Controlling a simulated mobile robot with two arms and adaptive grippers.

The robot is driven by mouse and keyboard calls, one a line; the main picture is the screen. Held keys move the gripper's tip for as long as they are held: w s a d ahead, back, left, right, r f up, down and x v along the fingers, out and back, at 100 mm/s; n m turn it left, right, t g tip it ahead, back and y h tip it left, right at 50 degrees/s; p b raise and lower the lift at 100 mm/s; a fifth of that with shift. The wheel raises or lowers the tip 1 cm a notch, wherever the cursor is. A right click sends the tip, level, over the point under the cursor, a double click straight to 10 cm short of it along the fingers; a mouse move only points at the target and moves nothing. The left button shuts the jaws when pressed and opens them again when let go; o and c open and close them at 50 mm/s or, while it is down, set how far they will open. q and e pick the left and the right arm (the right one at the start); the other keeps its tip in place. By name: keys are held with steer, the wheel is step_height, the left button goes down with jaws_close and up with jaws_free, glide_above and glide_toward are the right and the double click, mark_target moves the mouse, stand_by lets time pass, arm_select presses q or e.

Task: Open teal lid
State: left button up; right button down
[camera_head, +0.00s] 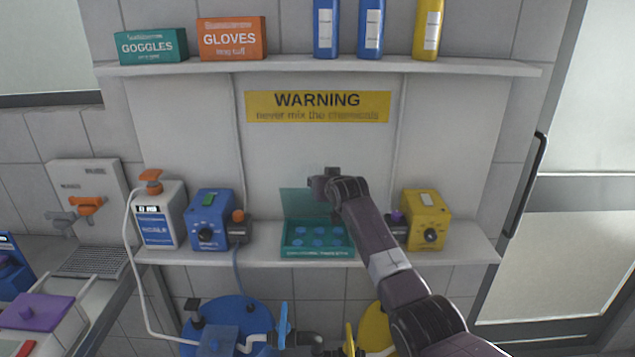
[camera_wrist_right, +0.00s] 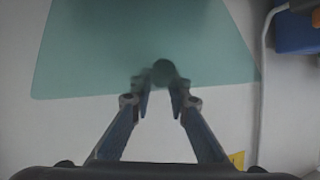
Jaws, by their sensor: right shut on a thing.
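The teal box (camera_head: 318,251) sits on the lower shelf, with several blue round items inside. Its translucent teal lid (camera_head: 295,203) stands raised at the back of the box. The lid also fills the upper part of the right wrist view (camera_wrist_right: 120,50). My right gripper (camera_head: 325,186) is at the upper part of the lid and covers some of it. In the wrist view its fingers (camera_wrist_right: 162,92) are closed around a small round teal knob (camera_wrist_right: 163,71) on the lid. My left gripper is not in view.
A blue pump (camera_head: 208,222) and a white bottle (camera_head: 158,220) stand left of the box, a yellow pump (camera_head: 426,222) right of it. The upper shelf (camera_head: 330,68) holds boxes and bottles. Blue and yellow drums (camera_head: 228,315) are below.

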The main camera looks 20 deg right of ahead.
steer(key=shift+s+d+f, duration=0.1)
steer(key=shift+f, duration=0.5)
steer(key=c, duration=1.9)
jaws_free()
steer(key=shift+o, duration=0.3)
steer(key=shift+d, duration=0.1)
steer(key=shift+w, duration=0.25)
steer(key=shift+s+r, duration=0.2)
steer(key=shift+r, duration=0.05)
steer(key=v, duration=1.1)
steer(key=shift+s, duration=0.25)
